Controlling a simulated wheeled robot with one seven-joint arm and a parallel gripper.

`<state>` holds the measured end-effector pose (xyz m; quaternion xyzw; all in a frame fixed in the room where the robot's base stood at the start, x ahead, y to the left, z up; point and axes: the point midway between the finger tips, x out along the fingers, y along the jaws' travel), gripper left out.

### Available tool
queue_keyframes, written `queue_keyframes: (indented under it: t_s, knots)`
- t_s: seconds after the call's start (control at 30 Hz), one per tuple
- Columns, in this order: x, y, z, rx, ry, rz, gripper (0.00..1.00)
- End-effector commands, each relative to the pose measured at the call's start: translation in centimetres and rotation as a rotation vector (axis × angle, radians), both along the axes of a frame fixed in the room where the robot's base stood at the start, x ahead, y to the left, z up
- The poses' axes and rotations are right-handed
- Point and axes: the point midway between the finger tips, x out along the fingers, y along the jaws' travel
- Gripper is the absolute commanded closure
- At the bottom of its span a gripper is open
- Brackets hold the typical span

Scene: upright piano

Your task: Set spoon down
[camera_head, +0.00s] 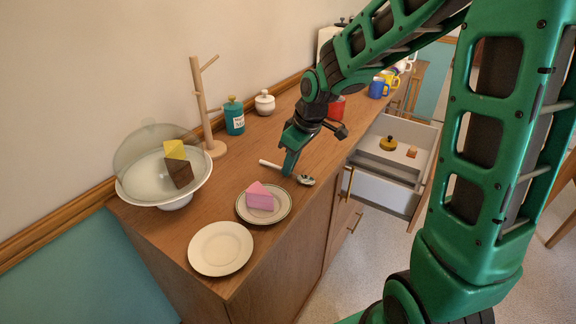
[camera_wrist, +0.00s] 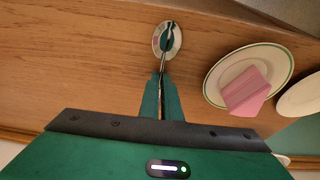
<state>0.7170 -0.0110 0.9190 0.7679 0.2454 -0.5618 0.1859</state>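A spoon shows its shiny bowl (camera_head: 306,180) to the right of my gripper (camera_head: 288,173) and a pale handle end to the left. In the wrist view the spoon bowl (camera_wrist: 168,38) points away from my fingers, and the handle runs back between the fingertips (camera_wrist: 161,80). The fingers are close together on the handle. The spoon is low over the wooden top (camera_head: 222,178), beside the plate with the pink cake slice; I cannot tell whether it touches the wood. My fingers hide the middle of the handle.
A green-rimmed plate (camera_head: 243,212) holds a pink cake slice (camera_head: 260,197). An empty white plate (camera_head: 220,248) lies nearer the front. A domed cake stand (camera_head: 135,192), mug tree (camera_head: 200,105), teal jar (camera_head: 234,116) and red mug (camera_head: 337,107) stand around. A drawer (camera_head: 380,182) is open at right.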

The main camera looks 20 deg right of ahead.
Motion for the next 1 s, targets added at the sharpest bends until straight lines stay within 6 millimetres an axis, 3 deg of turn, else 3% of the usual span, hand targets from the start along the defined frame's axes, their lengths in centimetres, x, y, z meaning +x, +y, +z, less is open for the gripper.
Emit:
queue_keyframes:
  t_s: [0.33,0.4,0.43,0.77,1.0]
  knots:
    - [0.0,0.0,-0.3,0.0,0.001,0.0,1.0]
    - [0.0,0.0,-0.3,0.0,0.0,0.0,0.82]
    - [0.0,0.0,-0.3,0.0,0.0,0.0,0.78]
    - [0.0,0.1,-0.1,0.0,0.0,0.001,0.78]
    - [-0.7,-0.4,2.8,-0.002,-0.005,0.0,0.78]
